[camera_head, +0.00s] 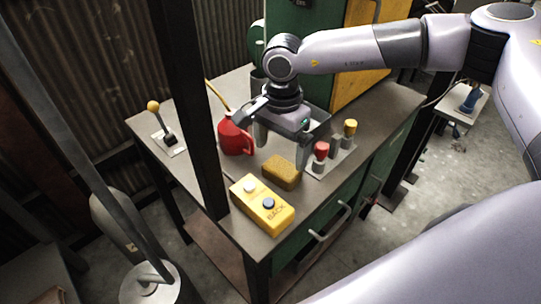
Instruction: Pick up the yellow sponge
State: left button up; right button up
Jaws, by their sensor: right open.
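The yellow sponge (282,172) is a brownish-yellow block lying on the grey workbench (190,180). It sits behind the yellow button box and left of the red-capped knob. My right gripper (281,152) comes down from above, with its fingers spread apart just behind and above the sponge. The right gripper is open and nothing shows between its fingers. The sponge's visible top is clear of the fingers. My left gripper is not in view.
A yellow button box (262,204) marked BACK stands in front of the sponge. A red mug (235,138) is close to the gripper's left finger. Red (321,152) and yellow (350,128) knobs stand right. A lever (160,123) is far left, and a dark post (190,100) crosses the view.

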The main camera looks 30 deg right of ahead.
aim_at(282, 167)
jog(key=shift+w+f, duration=0.1)
jog(key=shift+w, duration=0.1)
jog(key=shift+f, duration=0.3)
jog(key=f, duration=0.6)
jog(key=shift+d+f+p, duration=0.15)
jog(key=shift+d+p, duration=0.15)
jog(key=shift+d, duration=0.05)
jog(key=c, duration=0.7)
